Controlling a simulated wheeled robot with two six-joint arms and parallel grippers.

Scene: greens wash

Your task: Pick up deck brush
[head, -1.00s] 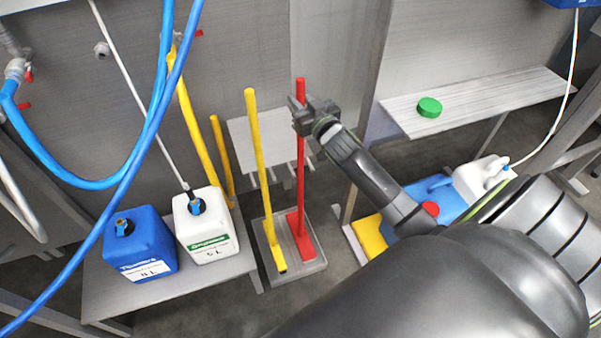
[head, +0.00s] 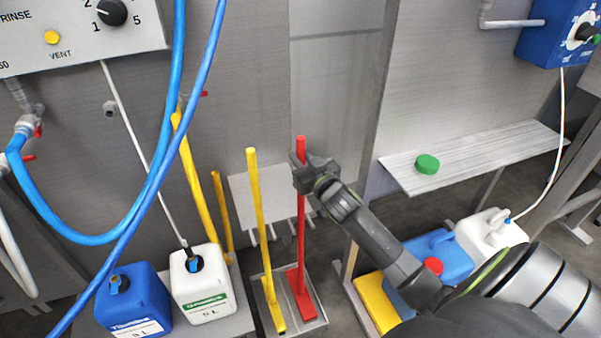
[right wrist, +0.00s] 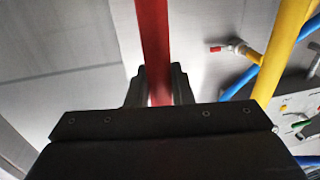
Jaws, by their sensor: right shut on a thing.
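A red-handled brush (head: 301,230) stands nearly upright with its red head in a grey floor tray (head: 317,325). My right gripper (head: 301,172) is shut on the upper part of the red handle, a little below its top end. In the right wrist view the red handle (right wrist: 154,45) runs between the two fingers. A yellow-handled tool (head: 259,215) stands beside it on the left, in the same tray and apart from my gripper. I cannot tell whether the red head bears on the tray. My left gripper is out of view.
A blue canister (head: 133,300) and a white canister (head: 203,285) stand on a low bench at left. Blue hoses (head: 170,140) hang in front. A shelf with a green puck (head: 427,164) is at right. More canisters stand below it, near my right arm.

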